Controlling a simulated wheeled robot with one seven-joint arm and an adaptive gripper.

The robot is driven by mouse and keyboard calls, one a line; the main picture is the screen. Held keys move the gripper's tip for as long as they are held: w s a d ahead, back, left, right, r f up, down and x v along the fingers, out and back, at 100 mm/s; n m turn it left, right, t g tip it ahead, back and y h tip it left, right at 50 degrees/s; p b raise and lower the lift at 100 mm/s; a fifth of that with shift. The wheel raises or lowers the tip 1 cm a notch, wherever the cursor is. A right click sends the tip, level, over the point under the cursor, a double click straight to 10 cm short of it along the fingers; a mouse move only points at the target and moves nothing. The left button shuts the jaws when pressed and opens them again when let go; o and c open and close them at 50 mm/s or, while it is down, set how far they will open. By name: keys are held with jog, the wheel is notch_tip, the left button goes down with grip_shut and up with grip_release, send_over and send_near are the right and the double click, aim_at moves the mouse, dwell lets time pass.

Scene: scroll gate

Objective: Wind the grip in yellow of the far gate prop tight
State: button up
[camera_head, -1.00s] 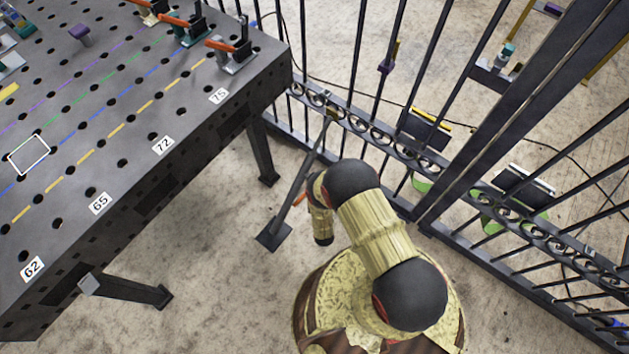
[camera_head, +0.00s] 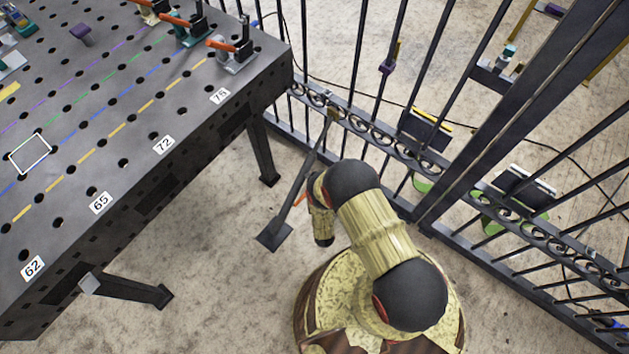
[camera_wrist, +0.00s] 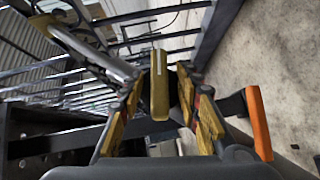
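A gate prop (camera_head: 318,150) slants from the gate's scroll rail to a dark foot plate (camera_head: 272,236) on the floor. A yellowish fitting (camera_head: 333,113) shows near its top, and an orange part shows low on it, beside my arm. In the wrist view a grey tube (camera_wrist: 95,52) with a yellowish collar (camera_wrist: 45,24) runs behind my gripper (camera_wrist: 173,86), and an orange grip (camera_wrist: 258,123) stands to its right. In the head view my arm hides the gripper.
A perforated worktable (camera_head: 125,165) with toggle clamps (camera_head: 235,48) stands at left. The barred gate (camera_head: 400,152) runs along the right, with a thick post (camera_head: 500,125). Dark panels (camera_head: 425,130) and a cable lie beyond it. Bare floor (camera_head: 215,300) lies between table and my base.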

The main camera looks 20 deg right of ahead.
jog(key=s+a, duration=0.1)
jog(key=s, duration=0.6)
jog(key=shift+r, duration=0.45)
